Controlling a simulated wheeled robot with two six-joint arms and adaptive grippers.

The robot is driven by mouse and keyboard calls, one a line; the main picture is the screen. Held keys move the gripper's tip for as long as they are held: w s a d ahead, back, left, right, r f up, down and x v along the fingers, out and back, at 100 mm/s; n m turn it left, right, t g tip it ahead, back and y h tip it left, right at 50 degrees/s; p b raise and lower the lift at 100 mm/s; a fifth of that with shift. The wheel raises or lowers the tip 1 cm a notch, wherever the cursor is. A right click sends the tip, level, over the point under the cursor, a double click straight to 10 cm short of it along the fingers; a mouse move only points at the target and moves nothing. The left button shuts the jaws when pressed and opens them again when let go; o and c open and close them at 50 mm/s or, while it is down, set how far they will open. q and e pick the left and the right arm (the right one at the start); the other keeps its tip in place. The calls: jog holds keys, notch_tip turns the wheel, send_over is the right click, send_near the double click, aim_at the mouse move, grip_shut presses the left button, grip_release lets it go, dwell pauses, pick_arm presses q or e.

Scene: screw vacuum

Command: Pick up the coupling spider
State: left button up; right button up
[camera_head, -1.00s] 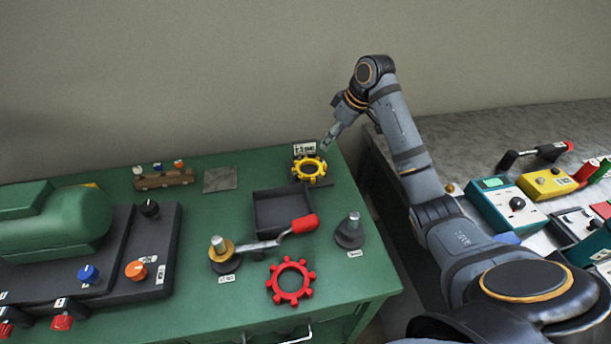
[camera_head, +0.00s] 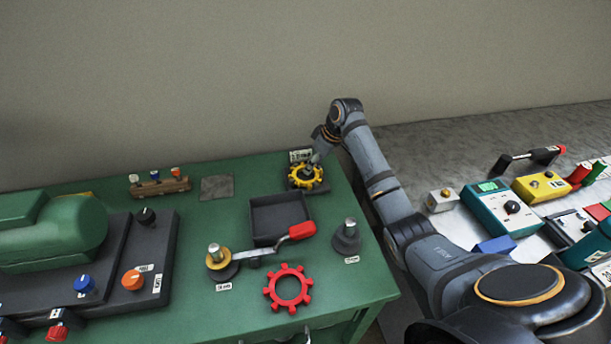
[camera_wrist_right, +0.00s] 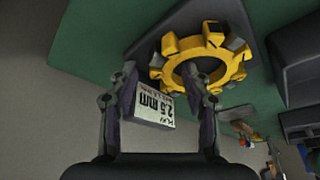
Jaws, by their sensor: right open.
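A yellow toothed ring, a coupling spider (camera_head: 305,177), sits on a dark base at the back right of the green table. It fills the upper middle of the right wrist view (camera_wrist_right: 181,48). A red toothed ring (camera_head: 288,303) of similar shape lies flat near the table's front edge. My right gripper (camera_head: 314,161) is at the yellow spider's back edge and partly hidden in the head view. My left gripper is not in view.
A white label plate (camera_wrist_right: 150,108) marked 2.5 mm stands beside the yellow spider. A dark tray (camera_head: 280,236), a red-handled crank (camera_head: 270,245) and a dark post (camera_head: 347,236) are nearby. A green machine (camera_head: 50,230) occupies the left; instruments crowd the right-hand table.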

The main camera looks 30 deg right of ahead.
jog(key=shift+c, duration=0.2)
jog(key=shift+r, duration=0.1)
grip_shut()
notch_tip(320, 180, up, 4)
jog(key=p, duration=0.6)
jog(key=shift+r, duration=0.15)
jog(key=s+a+r+p, duration=0.3)
jog(key=s+r+p, duration=0.5)
jog(key=s+p, duration=0.5)
jog(key=p, duration=0.8)
jog(key=shift+s+r, duration=0.35)
